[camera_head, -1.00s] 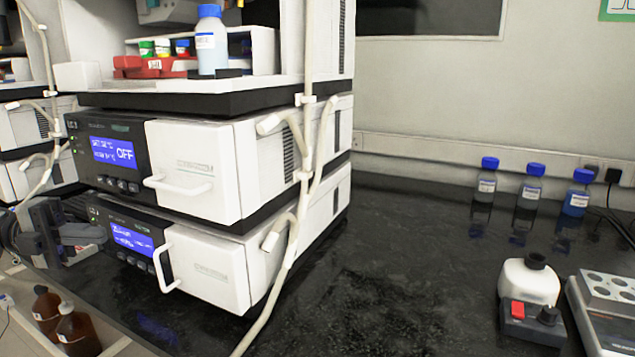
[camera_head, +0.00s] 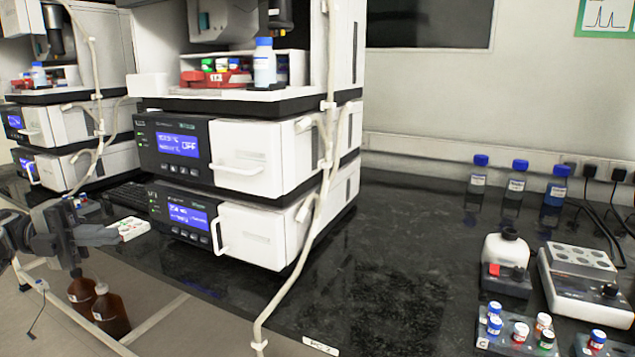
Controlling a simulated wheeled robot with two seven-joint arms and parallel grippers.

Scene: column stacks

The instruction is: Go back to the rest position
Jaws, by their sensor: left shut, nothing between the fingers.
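My left gripper (camera_head: 112,236) is at the left of the head view, dark grey, with its fingers pointing right. It is shut and empty. It hangs at the front edge of the bench, in front of and to the left of the column stack. The stack's upper module (camera_head: 242,155) has a blue display reading OFF and a closed white door with a handle. The lower module (camera_head: 262,235) also has a lit display and a closed white door. My right gripper is not in view.
Brown bottles (camera_head: 110,312) stand below the bench edge. A second stack (camera_head: 75,133) stands at the back left. A vial rack (camera_head: 515,338) and a mixer (camera_head: 590,285) are at the right. The black bench (camera_head: 385,270) is clear in the middle.

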